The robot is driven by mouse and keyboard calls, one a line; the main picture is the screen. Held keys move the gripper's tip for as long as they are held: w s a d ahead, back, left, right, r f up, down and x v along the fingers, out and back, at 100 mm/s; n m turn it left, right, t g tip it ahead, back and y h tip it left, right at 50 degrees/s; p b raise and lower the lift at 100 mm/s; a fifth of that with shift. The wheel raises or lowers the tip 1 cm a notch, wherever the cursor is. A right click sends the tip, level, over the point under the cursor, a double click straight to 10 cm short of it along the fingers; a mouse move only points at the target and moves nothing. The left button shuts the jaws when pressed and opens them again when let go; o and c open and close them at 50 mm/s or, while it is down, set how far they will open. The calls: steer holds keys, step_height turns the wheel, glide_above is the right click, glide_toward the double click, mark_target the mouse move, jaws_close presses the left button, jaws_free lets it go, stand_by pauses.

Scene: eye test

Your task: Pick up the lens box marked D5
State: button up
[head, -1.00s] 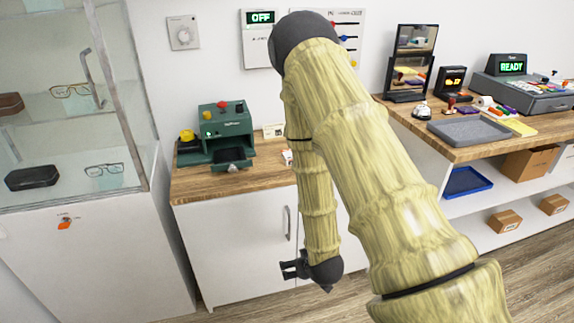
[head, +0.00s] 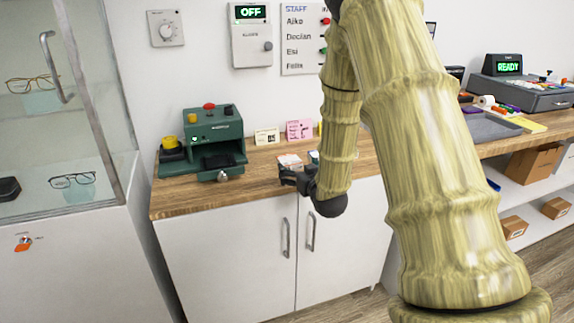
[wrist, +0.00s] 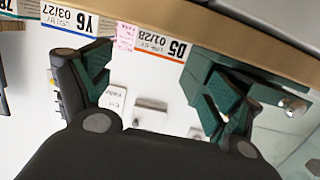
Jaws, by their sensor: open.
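The lens box marked D5 (wrist: 160,42) is white with an orange stripe and shows upside down near the top of the wrist view, by the counter edge. In the head view it appears to be the small white box (head: 290,160) near the counter's front. A second box marked Y6 (wrist: 75,20), with a blue stripe, is to its left in the wrist view. My gripper (wrist: 157,82) is open and empty, with D5 beyond the gap between its fingers. In the head view my gripper (head: 284,177) is at the counter's front edge, just in front of the boxes.
A green machine (head: 215,135) stands on the wooden counter (head: 190,205), left of the boxes. Small cards (head: 267,136) stand along the wall behind. A glass display case (head: 95,100) is at the left. A grey tray (head: 485,127) lies on the right counter.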

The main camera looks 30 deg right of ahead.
mark_target(291, 161)
steer(key=shift+x, duration=3.8)
steer(key=shift+s+f, duration=0.1)
steer(key=shift+f, duration=0.05)
steer(key=c, duration=1.1)
